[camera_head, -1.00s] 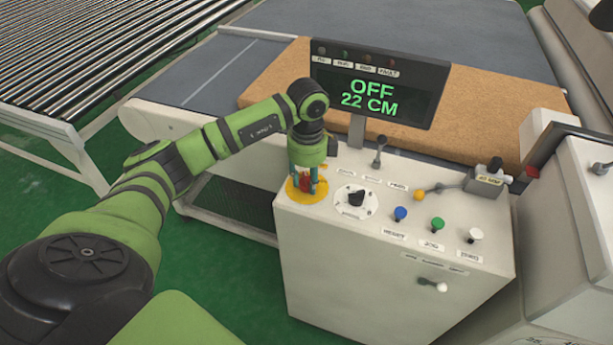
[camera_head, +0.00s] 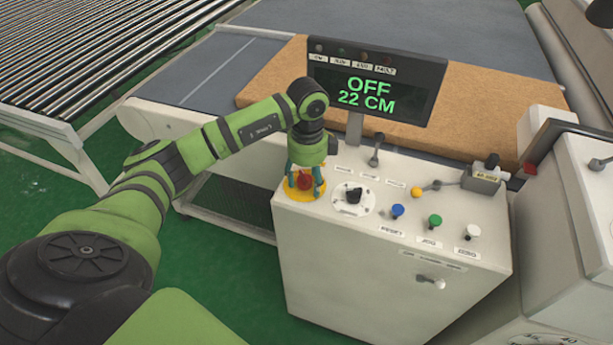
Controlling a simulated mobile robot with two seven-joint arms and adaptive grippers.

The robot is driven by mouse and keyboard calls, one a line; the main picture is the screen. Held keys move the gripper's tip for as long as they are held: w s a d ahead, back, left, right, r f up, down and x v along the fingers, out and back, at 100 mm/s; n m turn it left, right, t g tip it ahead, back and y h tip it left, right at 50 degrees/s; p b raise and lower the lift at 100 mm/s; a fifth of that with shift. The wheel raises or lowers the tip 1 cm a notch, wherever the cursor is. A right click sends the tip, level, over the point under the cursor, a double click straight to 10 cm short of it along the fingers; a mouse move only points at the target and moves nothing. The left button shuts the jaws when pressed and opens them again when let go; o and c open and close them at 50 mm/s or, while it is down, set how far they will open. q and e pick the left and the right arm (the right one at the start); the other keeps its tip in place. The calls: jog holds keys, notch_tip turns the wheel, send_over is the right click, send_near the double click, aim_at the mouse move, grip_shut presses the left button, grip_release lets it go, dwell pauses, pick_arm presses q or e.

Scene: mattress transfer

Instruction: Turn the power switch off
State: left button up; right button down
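The red power switch (camera_head: 305,182) sits on a yellow round plate (camera_head: 295,194) at the left end of the white control console (camera_head: 350,260). My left gripper (camera_head: 305,184) points down over it, with its teal fingers on either side of the red knob. Whether the fingers touch the knob I cannot tell. The display (camera_head: 372,92) on the console reads OFF and 22 CM. My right gripper is not in view.
A black rotary dial (camera_head: 354,196), blue (camera_head: 398,211), green (camera_head: 435,220) and white (camera_head: 473,231) buttons and a black lever (camera_head: 376,150) stand to the right of the gripper. A brown mattress (camera_head: 480,110) lies on the conveyor behind.

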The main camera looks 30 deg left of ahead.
aim_at(307, 176)
pick_arm(q)
jog(key=shift+a+r, duration=0.1)
jog(key=shift+r, duration=0.1)
notch_tip(307, 176, up, 12)
dwell(0.4)
